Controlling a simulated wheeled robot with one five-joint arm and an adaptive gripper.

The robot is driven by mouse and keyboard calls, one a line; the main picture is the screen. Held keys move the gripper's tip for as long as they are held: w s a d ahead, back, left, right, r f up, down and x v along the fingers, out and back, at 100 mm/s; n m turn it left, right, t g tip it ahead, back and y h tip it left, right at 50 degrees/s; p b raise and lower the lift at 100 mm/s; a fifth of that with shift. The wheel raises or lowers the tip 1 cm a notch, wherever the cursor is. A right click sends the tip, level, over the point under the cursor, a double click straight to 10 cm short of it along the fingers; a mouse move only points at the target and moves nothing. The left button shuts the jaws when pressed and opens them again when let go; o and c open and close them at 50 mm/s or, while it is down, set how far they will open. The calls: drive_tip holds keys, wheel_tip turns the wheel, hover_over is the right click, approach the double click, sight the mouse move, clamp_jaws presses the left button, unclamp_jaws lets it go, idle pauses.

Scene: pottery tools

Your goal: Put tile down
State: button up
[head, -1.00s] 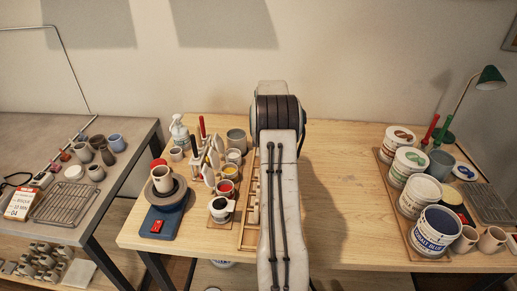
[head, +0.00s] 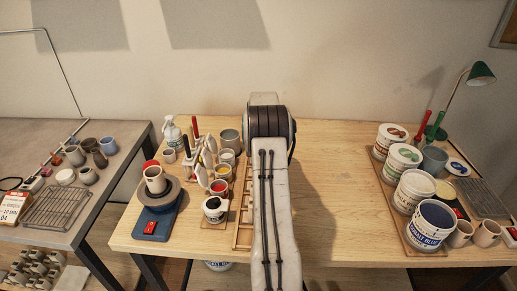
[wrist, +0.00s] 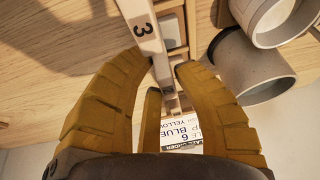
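In the wrist view my gripper (wrist: 164,65) shows yellow-brown ribbed fingers with a gap between their tips. A narrow whitish piece marked "3", which looks like the tile (wrist: 143,30), runs from the top edge down into this gap. I cannot tell whether the fingers press on it or only stand around it. Wooden compartments of a rack (wrist: 176,50) lie just right of it. In the head view the rack (head: 242,222) is partly hidden by my arm, and my gripper and the tile are hidden.
Glaze cups and a white pot (head: 214,209) stand close left of the rack. A banding wheel with a mug (head: 155,180) is farther left. Large glaze tubs (head: 432,222) stand on the right. The table (head: 335,220) between arm and tubs is clear.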

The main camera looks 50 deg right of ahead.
drive_tip(key=shift+o, duration=0.9)
drive_tip(key=shift+r, duration=0.1)
drive_tip(key=shift+r, duration=0.25)
drive_tip(key=b+v, duration=0.2)
drive_tip(key=v, duration=1)
drive_tip(key=s+a+r+n, duration=0.2)
drive_tip(key=a+r, duration=0.1)
drive_tip(key=a, duration=0.6)
drive_tip(key=s+a+r+n+y, duration=0.1)
drive_tip(key=a+r, duration=0.1)
drive_tip(key=a, duration=0.6)
drive_tip(key=s+a+r+n, duration=0.2)
drive_tip(key=a+r, duration=0.1)
drive_tip(key=a, duration=0.6)
drive_tip(key=s+a+f+n+y, duration=0.1)
drive_tip(key=s+a+f+n, duration=0.1)
drive_tip(key=s+a, duration=0.5)
drive_tip(key=s+a+f+n+t+y, duration=0.1)
drive_tip(key=s+a+f+n, duration=0.2)
drive_tip(key=s+a, duration=0.4)
drive_tip(key=s, duration=0.4)
drive_tip(key=shift+a, duration=0.4)
